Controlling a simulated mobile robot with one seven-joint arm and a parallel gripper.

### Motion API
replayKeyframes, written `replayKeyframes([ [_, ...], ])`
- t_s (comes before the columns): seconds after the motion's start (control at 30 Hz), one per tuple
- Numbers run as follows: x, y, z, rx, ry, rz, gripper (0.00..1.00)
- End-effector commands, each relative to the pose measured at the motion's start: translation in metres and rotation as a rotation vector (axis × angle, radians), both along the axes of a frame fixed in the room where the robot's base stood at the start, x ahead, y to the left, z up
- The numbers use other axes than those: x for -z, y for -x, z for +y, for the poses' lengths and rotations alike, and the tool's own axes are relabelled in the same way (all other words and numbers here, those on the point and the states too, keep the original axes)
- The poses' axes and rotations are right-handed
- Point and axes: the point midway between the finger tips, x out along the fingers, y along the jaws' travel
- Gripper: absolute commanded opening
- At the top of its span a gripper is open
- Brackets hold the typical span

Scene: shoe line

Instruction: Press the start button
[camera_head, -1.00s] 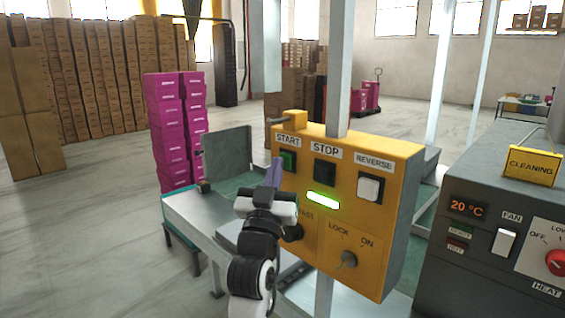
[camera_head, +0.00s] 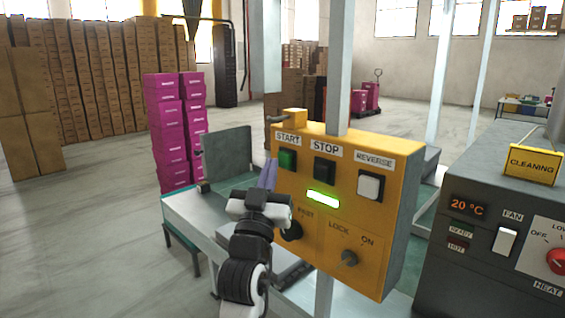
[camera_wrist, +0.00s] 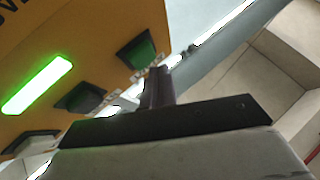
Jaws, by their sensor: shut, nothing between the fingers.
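The yellow control box (camera_head: 330,235) carries the green start button (camera_head: 287,159) under its START label, at the upper left of its face. The black stop button (camera_head: 324,171) is to its right. My gripper (camera_head: 268,172) is shut and empty, just left of and slightly below the start button in the head view. In the wrist view the green start button (camera_wrist: 137,52) shows whole, with a visible gap beside the fingers (camera_wrist: 156,78). The head view does not show clearly how far the fingertips are from the panel.
The panel also has a white reverse button (camera_head: 369,186), a lit green bar (camera_head: 323,199), a black knob (camera_head: 291,231) and a lock knob (camera_head: 349,258). A grey heater cabinet (camera_head: 480,270) stands right. A metal table (camera_head: 195,213) and stacked pink boxes (camera_head: 172,130) are left.

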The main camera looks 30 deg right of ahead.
Motion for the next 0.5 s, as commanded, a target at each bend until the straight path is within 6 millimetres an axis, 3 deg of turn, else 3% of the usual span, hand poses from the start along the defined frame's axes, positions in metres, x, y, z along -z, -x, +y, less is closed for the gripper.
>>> replayKeyframes([
  [0.23,0.000,0.000,0.002,-0.001,0.001,0.000,0.00],
  [0.5,0.001,0.009,0.026,-0.004,0.001,-0.001,0.00],
])
